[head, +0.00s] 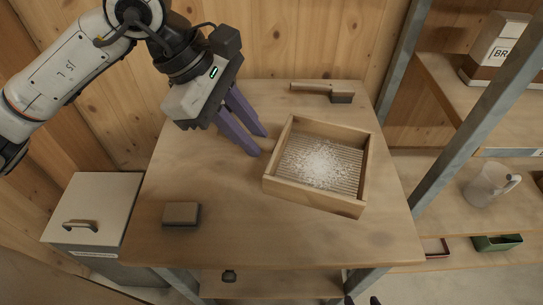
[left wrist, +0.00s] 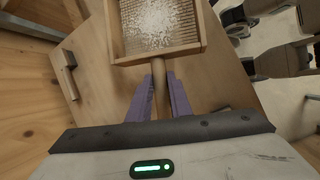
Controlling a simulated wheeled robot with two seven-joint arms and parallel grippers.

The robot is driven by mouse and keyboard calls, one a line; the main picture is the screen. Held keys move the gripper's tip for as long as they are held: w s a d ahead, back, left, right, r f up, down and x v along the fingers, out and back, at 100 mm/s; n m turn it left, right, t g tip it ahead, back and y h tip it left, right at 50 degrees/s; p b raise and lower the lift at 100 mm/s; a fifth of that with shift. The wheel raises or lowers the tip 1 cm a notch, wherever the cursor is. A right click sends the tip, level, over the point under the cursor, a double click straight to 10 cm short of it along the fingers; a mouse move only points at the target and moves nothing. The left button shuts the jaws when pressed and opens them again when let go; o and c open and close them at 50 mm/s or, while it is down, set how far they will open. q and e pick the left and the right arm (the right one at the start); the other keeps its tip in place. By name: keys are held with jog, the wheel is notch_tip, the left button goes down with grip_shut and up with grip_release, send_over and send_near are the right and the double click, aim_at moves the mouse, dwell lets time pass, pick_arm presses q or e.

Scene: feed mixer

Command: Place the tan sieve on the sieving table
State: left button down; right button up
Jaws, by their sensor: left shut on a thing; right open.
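The tan sieve (head: 320,165) is a square wooden frame with a ribbed mesh floor and white powder in it. It is over the right half of the wooden sieving table (head: 225,235), looking level; I cannot tell whether it touches the top. My left gripper (head: 262,143) is at the sieve's left side. In the left wrist view its purple fingers (left wrist: 160,98) are shut on the sieve's round wooden handle, and the frame (left wrist: 160,55) lies beyond them. Two dark fingertips of my right gripper (head: 362,300) show apart at the bottom edge, away from the sieve.
A brush (head: 325,92) lies at the table's back edge. A small brown block (head: 181,214) lies front left. A grey cabinet (head: 95,215) stands left. Metal-framed shelves (head: 480,135) with a clear jug (head: 490,185) stand right. The table's front middle is clear.

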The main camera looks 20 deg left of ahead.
pick_arm(q)
jog(key=n, duration=0.1)
jog(key=d+n+t+b, duration=0.1)
jog(key=n, duration=0.1)
jog(key=shift+w+d+y, duration=0.15)
jog(key=shift+w+y, duration=0.2)
jog(key=shift+y, duration=0.05)
jog(key=shift+f+n, duration=0.2)
jog(key=shift+n, duration=0.1)
notch_tip(320, 180, down, 10)
jog(key=shift+r+b, duration=0.25)
jog(key=shift+b, duration=0.25)
jog(key=shift+f, duration=0.1)
jog(key=c, duration=1.6)
grip_release()
jog(key=v, duration=1.2)
jog(key=shift+s, duration=0.2)
